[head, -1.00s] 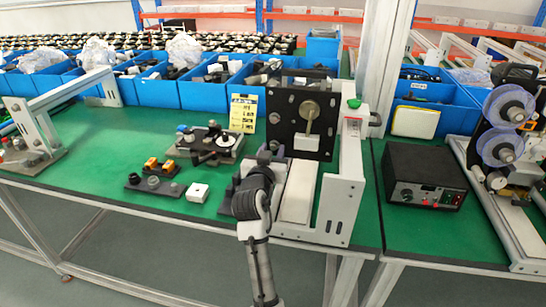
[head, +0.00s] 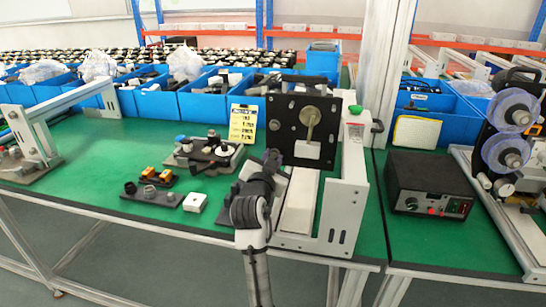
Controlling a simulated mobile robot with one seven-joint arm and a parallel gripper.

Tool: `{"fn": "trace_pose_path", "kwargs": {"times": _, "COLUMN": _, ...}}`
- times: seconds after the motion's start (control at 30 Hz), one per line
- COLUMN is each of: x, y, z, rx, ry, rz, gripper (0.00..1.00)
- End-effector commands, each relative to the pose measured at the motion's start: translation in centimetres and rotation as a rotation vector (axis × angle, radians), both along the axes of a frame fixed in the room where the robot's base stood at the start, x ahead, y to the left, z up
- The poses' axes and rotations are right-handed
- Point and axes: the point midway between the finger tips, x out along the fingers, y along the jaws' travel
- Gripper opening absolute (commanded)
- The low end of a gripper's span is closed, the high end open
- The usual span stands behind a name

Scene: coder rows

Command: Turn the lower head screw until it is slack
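The machine has a black upright plate (head: 286,122) with several small holes or screws, in a white frame (head: 352,195). A round brass-coloured disc with a stem (head: 311,118) is on the plate, above a pale block (head: 307,150). I cannot tell which small detail is the lower head screw; it is too small or hidden. My gripper (head: 272,160) is at the end of my dark arm, in front of the machine's lower left side. It points away from the camera, so its fingers cannot be made out, nor any contact.
A tooling plate (head: 205,152), small fixtures (head: 150,194) and a white box (head: 195,202) lie left on the green bench. A yellow card (head: 243,123) stands beside the machine. A black power unit (head: 430,185) sits right. Blue bins (head: 212,104) line the back.

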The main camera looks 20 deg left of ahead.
Motion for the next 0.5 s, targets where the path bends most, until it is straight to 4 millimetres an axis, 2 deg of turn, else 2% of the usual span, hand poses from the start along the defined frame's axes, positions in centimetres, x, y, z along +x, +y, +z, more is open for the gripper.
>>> {"fn": "trace_pose_path", "kwargs": {"times": 0.03, "x": 0.00, "y": 0.01, "z": 0.00, "rx": 0.000, "ry": 0.000, "rz": 0.000, "gripper": 0.16}}
{"fn": "trace_pose_path", "kwargs": {"times": 0.17, "x": 0.00, "y": 0.00, "z": -0.01, "rx": -0.001, "ry": 0.000, "rz": 0.000, "gripper": 0.00}}
{"fn": "trace_pose_path", "kwargs": {"times": 0.37, "x": -0.01, "y": 0.00, "z": 0.22, "rx": -0.054, "ry": -0.005, "rz": 0.000, "gripper": 0.00}}
{"fn": "trace_pose_path", "kwargs": {"times": 0.5, "x": -0.03, "y": -0.02, "z": 0.50, "rx": -0.256, "ry": -0.027, "rz": 0.001, "gripper": 0.00}}
